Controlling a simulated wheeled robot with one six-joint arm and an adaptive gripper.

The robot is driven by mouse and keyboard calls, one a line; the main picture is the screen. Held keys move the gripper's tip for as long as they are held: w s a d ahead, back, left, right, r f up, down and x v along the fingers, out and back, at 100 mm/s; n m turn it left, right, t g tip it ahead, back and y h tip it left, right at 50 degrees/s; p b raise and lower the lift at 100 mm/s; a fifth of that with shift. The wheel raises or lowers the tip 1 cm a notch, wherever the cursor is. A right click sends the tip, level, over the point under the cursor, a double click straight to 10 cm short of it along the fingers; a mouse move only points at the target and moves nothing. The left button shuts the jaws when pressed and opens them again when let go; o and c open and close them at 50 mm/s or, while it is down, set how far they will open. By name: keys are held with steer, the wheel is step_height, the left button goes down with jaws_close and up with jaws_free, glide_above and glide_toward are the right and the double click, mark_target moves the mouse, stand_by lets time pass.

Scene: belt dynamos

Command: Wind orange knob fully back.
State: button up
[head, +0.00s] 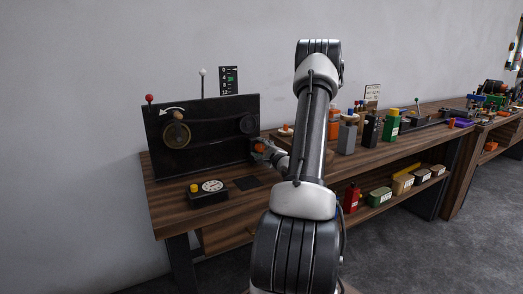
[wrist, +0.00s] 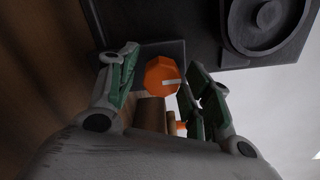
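The orange knob (wrist: 162,74) is faceted with a pale pointer line and shows between the two fingers of my gripper (wrist: 157,78) in the wrist view. The fingers stand apart, one on each side of the knob, with a visible gap on the left. The right finger is close to the knob; I cannot tell whether it touches. In the head view the knob (head: 259,148) is a small orange spot by my gripper (head: 262,150), at the lower right of the black panel (head: 205,112). My arm hides the area to the right.
A crank wheel (head: 177,134) and a dark pulley (head: 248,124) are on the panel; the pulley also shows in the wrist view (wrist: 268,22). A dial box (head: 208,194) with a yellow button sits on the wooden bench (head: 170,207). Several bottles, including a green one (head: 391,127), stand right of my arm.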

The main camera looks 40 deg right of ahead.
steer(key=shift+s, duration=0.15)
steer(key=v, duration=1.1)
steer(key=shift+s+a, duration=0.2)
steer(key=shift+s, duration=0.15)
